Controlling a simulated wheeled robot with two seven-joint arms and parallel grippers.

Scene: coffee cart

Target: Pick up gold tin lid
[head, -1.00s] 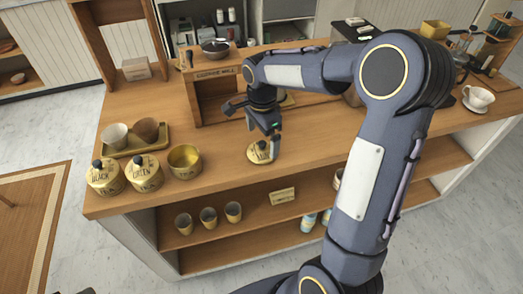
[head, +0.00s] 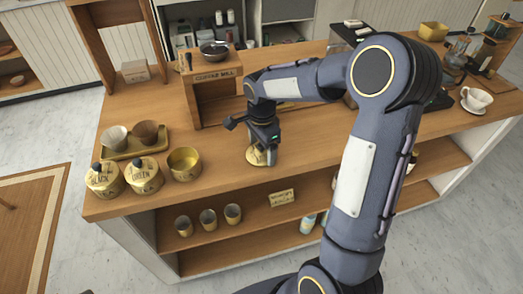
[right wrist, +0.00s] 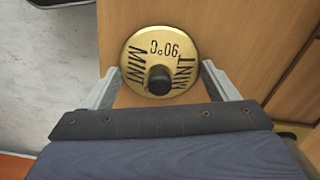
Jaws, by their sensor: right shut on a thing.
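The gold tin lid (head: 256,157) is at the counter's front edge in the head view, partly hidden by my right gripper (head: 271,157). In the right wrist view the lid (right wrist: 160,45) is round and gold, with black "MINT" lettering and a dark knob. The fingers of my right gripper (right wrist: 160,84) stand on either side of it, shut on the lid. I cannot tell whether the lid is clear of the wood. An open gold tin (head: 184,165) stands to the left on the counter. My left gripper is not in view.
The wooden coffee mill box (head: 215,92) stands behind my gripper. Several small cups sit on the shelf below.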

